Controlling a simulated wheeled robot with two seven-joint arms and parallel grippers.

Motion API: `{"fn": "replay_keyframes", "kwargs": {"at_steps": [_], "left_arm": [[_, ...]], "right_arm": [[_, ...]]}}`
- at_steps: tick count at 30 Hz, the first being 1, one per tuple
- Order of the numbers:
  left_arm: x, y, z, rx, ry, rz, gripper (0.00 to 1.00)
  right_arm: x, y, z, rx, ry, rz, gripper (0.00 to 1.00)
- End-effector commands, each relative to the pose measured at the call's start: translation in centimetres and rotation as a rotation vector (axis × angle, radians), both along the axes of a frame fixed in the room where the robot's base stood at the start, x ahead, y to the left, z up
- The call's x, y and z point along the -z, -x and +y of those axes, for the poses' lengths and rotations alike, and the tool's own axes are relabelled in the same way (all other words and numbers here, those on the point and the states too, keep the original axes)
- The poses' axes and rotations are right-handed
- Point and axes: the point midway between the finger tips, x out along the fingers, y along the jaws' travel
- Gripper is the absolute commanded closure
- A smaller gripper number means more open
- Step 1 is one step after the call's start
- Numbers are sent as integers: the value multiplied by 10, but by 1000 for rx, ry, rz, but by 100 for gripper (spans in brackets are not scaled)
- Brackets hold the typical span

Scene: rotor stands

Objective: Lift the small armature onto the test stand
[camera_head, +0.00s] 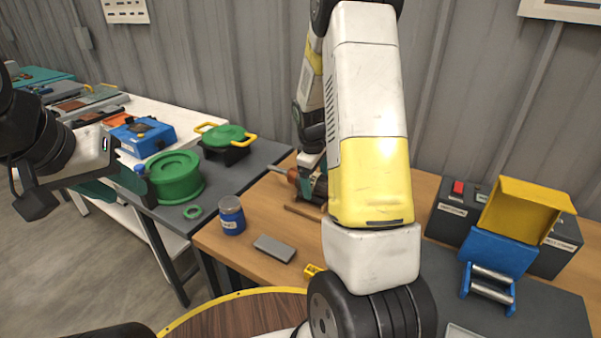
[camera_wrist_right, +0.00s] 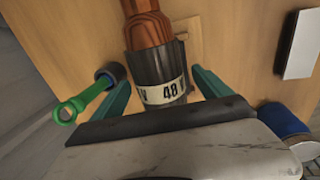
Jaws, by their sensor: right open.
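The small armature, with copper windings and a dark body with a white band reading "48", lies between the fingers of my right gripper (camera_wrist_right: 165,92) in the wrist view. The armature (camera_wrist_right: 150,45) has a finger on each side, with gaps, so the gripper is open around it. In the head view the armature (camera_head: 292,176) shows on a wooden piece, partly hidden by my right arm. A blue stand with two metal rollers and a raised yellow cover (camera_head: 505,255), seemingly the test stand, is at the right. My left gripper (camera_head: 115,185) hangs at the left, its opening unclear.
A blue jar (camera_head: 232,215) and a grey block (camera_head: 275,248) are on the wooden bench. A green ring-ended tool (camera_wrist_right: 85,103) lies beside the armature. Dark labelled boxes (camera_head: 453,215) stand behind the stand. Green pots (camera_head: 176,178) sit on the left bench.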

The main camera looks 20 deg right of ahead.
Motion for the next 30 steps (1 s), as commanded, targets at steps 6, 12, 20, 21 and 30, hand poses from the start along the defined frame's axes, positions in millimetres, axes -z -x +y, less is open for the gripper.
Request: {"fn": "replay_keyframes", "kwargs": {"at_steps": [6, 12, 20, 21, 30], "left_arm": [[0, 0, 0, 0, 0, 0, 64], [0, 0, 0, 0, 0, 0, 64], [0, 0, 0, 0, 0, 0, 64], [0, 0, 0, 0, 0, 0, 64], [0, 0, 0, 0, 0, 0, 64]], "right_arm": [[1, 0, 0, 1, 0, 0, 12], [1, 0, 0, 1, 0, 0, 45], [1, 0, -1, 1, 1, -1, 97], [1, 0, -1, 1, 1, -1, 100], [-2, -2, -1, 0, 1, -6, 100]]}}
